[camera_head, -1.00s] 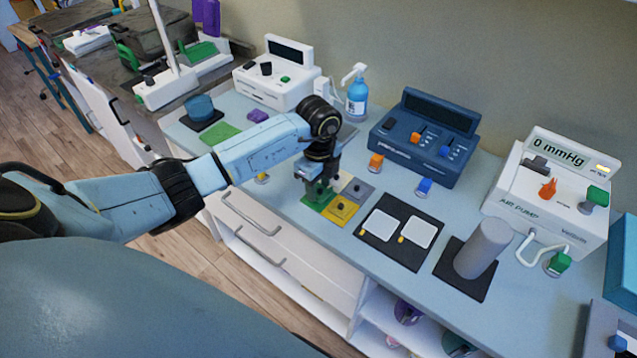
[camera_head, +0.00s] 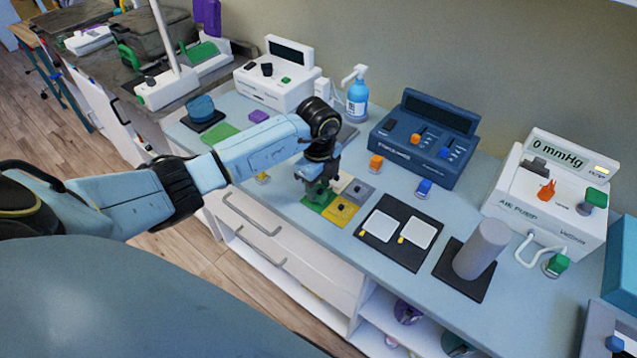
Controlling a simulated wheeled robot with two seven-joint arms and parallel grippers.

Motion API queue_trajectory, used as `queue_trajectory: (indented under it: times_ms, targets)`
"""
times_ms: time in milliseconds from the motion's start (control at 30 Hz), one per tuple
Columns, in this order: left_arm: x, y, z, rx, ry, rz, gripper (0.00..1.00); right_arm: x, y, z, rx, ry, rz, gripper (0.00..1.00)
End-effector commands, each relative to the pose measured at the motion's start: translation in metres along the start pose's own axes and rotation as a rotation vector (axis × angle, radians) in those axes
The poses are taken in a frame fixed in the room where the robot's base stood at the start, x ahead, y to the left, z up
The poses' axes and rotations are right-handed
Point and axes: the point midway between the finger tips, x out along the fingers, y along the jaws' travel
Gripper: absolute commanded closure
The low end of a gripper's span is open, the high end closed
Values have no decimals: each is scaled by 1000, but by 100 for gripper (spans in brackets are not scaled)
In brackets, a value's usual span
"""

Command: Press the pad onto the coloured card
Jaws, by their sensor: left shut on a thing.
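The coloured card (camera_head: 341,211) lies on the light blue counter, with green, yellow, grey and whitish squares. Small dark round marks or knobs show on the yellow and grey squares. My left gripper (camera_head: 318,188) points down over the green square (camera_head: 312,203) at the card's left side. It is shut on a small dark green thing, probably the pad, mostly hidden by the fingers. The held thing is at or very close to the card; I cannot tell whether it touches. My right gripper is not in view.
Right of the card is a black mat (camera_head: 383,255) with two white pads (camera_head: 382,226). A grey cylinder (camera_head: 481,249) stands on another dark mat.

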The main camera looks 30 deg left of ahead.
Motion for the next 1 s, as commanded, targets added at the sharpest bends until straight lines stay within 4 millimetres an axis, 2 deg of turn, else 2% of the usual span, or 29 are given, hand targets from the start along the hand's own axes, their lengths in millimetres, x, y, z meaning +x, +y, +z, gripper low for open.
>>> queue_trajectory:
  times_ms: [1000]
  targets:
    - [9, 0, 0, 0, 0, 0, 74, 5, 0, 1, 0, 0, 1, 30]
